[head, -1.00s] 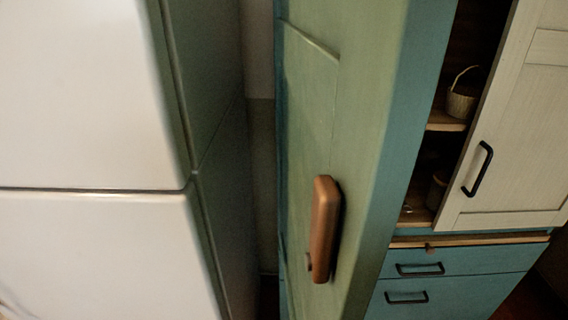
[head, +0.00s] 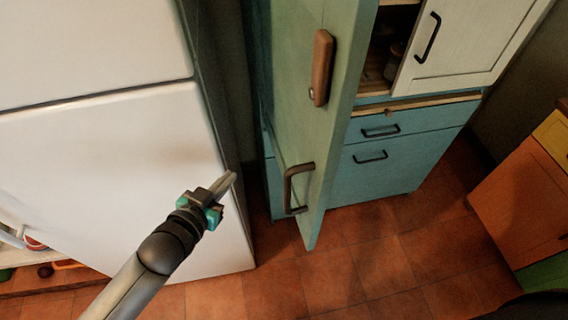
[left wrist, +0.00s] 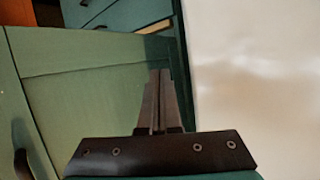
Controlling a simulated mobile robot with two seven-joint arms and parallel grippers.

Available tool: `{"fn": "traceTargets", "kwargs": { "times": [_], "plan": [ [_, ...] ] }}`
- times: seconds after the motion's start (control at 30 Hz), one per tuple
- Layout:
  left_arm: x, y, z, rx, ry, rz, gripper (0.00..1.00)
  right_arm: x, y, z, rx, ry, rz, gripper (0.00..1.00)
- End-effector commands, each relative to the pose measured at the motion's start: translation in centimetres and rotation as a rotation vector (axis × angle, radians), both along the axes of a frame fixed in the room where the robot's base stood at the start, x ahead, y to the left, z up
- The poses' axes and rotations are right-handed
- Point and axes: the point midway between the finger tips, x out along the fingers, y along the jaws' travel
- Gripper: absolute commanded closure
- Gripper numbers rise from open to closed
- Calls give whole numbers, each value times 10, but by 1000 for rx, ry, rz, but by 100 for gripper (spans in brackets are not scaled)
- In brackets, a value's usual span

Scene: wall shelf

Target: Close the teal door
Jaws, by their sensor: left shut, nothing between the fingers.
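The teal door (head: 325,130) stands swung open from the teal cabinet, seen at a steep angle, its front face toward the left. It has a brown upright grip (head: 321,68) and a dark bar handle (head: 290,188) lower down. My left gripper (head: 233,177) is shut and empty, left of the door and in front of the white fridge. In the left wrist view the shut fingers (left wrist: 160,74) overlap the green panel of the door (left wrist: 85,95); I cannot tell whether they touch it. My right gripper is not in view.
The white fridge (head: 110,160) stands close on the left, with a narrow gap before the door. A pale sliding door (head: 465,40) and teal drawers (head: 400,140) are on the cabinet. An orange cabinet (head: 520,200) is at right. The tiled floor (head: 390,260) in front is clear.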

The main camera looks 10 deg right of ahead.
Motion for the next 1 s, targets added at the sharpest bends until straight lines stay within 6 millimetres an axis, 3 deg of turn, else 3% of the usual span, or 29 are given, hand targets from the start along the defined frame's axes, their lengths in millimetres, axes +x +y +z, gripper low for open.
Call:
{"fn": "traceTargets", "kwargs": {
  "times": [0.03,0.13,0.4,0.8,1.0],
  "plan": [
    [-1,-14,38,-35,-63,-68,100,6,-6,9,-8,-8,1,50],
    [-8,-33,70,-101,-140,-186,100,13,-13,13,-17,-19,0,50],
    [-31,-40,91,-211,-226,-466,100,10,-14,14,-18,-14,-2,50],
    [-85,6,107,-343,-156,-842,100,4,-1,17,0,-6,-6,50],
    [-91,6,109,-361,-140,-875,100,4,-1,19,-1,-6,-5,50]
  ]
}}
